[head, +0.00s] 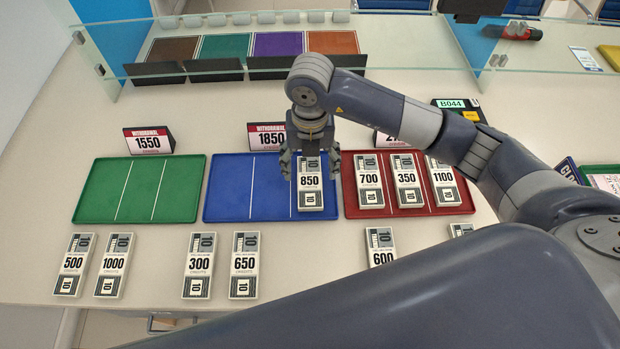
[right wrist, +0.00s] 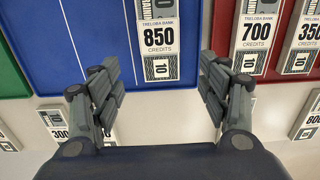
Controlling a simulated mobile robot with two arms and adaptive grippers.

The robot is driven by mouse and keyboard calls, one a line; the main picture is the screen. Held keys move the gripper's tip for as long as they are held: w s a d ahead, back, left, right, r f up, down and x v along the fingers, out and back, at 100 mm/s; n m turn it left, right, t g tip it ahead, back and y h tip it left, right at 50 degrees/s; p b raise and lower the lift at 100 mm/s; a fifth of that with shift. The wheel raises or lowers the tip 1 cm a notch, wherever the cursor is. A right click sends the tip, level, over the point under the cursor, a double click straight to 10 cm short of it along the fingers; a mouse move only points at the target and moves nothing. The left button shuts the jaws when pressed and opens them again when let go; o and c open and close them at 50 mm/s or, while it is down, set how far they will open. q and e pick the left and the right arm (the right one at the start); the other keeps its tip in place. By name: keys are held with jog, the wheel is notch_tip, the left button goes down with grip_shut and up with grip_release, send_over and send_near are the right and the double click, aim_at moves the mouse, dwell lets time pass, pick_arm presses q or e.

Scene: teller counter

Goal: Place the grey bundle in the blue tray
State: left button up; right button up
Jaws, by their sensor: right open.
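The grey bundle marked 850 (head: 311,190) lies in the right-hand section of the blue tray (head: 229,187). In the right wrist view the bundle (right wrist: 158,38) lies flat on the blue surface (right wrist: 85,40). My right gripper (head: 310,175) is over the bundle's upper end, fingers pointing down. In the right wrist view its two fingers (right wrist: 157,85) are spread wide, one on each side of the bundle with clear gaps. It holds nothing. The gripper covers the bundle's upper end in the head view. My left gripper is not in view.
A red tray (head: 460,208) right of the blue one holds bundles 700 (head: 369,182), 350 (head: 406,183) and 1100 (head: 443,184). A green tray (head: 135,190) on the left is empty. Several bundles lie along the front, including 650 (head: 244,265). Signs and a glass screen (head: 420,45) stand behind.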

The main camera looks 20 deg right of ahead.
notch_tip(320, 180, up, 3)
jog(key=shift+r, duration=0.2)
jog(key=shift+s, duration=0.1)
dwell(0.4)
